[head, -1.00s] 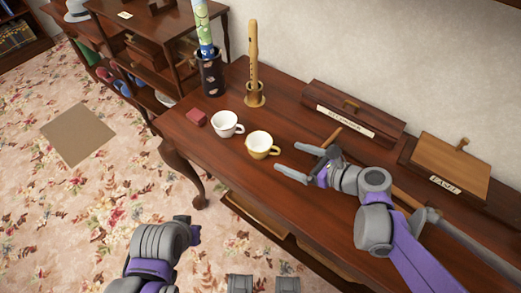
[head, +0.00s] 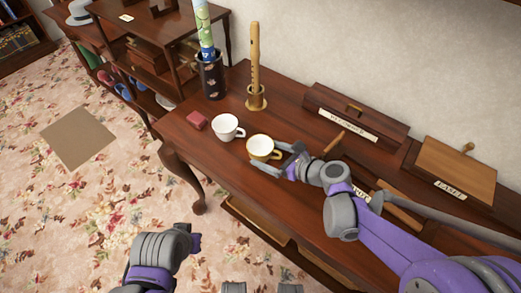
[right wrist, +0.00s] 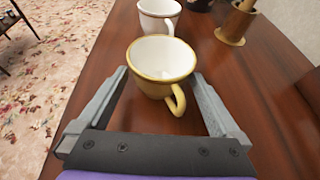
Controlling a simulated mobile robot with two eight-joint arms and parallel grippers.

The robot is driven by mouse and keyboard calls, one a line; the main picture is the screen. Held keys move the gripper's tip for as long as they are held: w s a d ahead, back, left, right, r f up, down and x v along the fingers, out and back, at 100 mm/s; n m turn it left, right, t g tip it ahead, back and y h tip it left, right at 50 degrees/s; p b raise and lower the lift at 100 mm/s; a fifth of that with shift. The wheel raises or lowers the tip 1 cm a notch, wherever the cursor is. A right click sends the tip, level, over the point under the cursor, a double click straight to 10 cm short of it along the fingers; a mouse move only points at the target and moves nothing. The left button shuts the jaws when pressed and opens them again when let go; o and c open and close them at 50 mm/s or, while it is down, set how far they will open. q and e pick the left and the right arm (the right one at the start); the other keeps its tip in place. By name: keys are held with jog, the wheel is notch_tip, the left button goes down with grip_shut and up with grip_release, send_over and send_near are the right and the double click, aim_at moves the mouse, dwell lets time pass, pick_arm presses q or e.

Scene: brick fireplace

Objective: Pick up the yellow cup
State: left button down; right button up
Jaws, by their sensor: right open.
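The yellow cup (head: 261,147) stands upright on the wooden table (head: 290,195), with a white inside and its handle toward my right gripper. In the right wrist view the yellow cup (right wrist: 160,75) is just ahead, its near side and handle reaching between the finger ends. My right gripper (head: 275,158) is open, with one finger on each side of the cup's near part; I cannot tell whether they touch it. In the right wrist view the open jaws (right wrist: 161,85) hold nothing firmly. My left arm shows at the bottom of the head view, but its jaws cannot be made out.
Wooden boxes (head: 352,112) line the wall side. The table's front edge is close.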

jog(key=shift+c, duration=0.2)
jog(key=c, duration=1.1)
